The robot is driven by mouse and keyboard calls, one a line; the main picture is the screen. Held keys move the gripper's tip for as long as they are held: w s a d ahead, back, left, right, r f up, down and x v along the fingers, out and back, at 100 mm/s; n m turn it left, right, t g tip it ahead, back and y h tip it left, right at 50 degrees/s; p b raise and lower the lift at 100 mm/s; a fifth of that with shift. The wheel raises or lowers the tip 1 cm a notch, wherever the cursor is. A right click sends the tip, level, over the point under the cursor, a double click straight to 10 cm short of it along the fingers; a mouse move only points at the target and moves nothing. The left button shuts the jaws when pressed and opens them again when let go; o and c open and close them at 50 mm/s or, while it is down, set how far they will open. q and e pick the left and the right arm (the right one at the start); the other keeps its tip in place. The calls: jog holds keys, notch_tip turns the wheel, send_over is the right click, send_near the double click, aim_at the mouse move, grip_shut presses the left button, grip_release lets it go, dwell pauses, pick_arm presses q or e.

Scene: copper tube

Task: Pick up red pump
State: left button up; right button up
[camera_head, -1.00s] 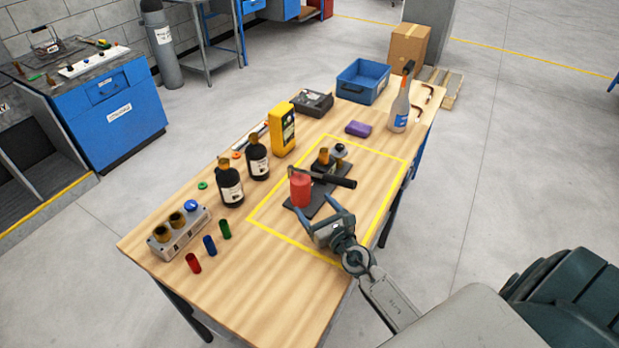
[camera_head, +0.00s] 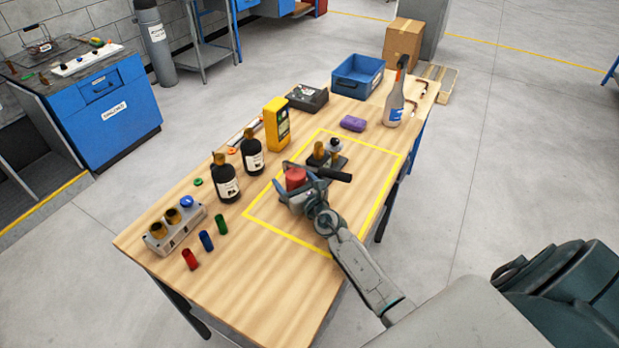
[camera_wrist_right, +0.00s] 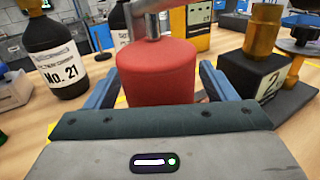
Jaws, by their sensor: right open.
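In the right wrist view the red pump body (camera_wrist_right: 158,75) fills the middle, with a metal fitting on top. My right gripper (camera_head: 297,186) is open, its blue fingers on either side of the red body. In the right wrist view the open fingers (camera_wrist_right: 158,92) flank the body with some gap showing. The pump's base is mostly hidden behind my gripper. My left gripper is out of view.
Brass fittings on a dark base (camera_head: 325,155) stand just behind the pump. Two dark bottles (camera_head: 226,182) (camera_head: 252,156) and a yellow device (camera_head: 277,124) stand left of the outline. A spray bottle (camera_head: 394,105) and blue bin (camera_head: 358,76) are at the far end.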

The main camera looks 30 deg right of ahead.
aim_at(292, 168)
jog(key=shift+s+r, duration=0.1)
grip_shut()
jog(key=shift+r, duration=0.25)
jog(key=shift+w, duration=0.2)
notch_tip(292, 168, up, 4)
jog(key=p, duration=0.3)
jog(key=shift+f+p, duration=0.25)
jog(key=shift+p, duration=0.15)
jog(key=s+d+r+b, duration=0.1)
jog(key=s+d, duration=0.9)
jog(key=s, duration=0.2)
jog(key=shift+s+r, duration=0.15)
jog(key=shift+s, duration=0.05)
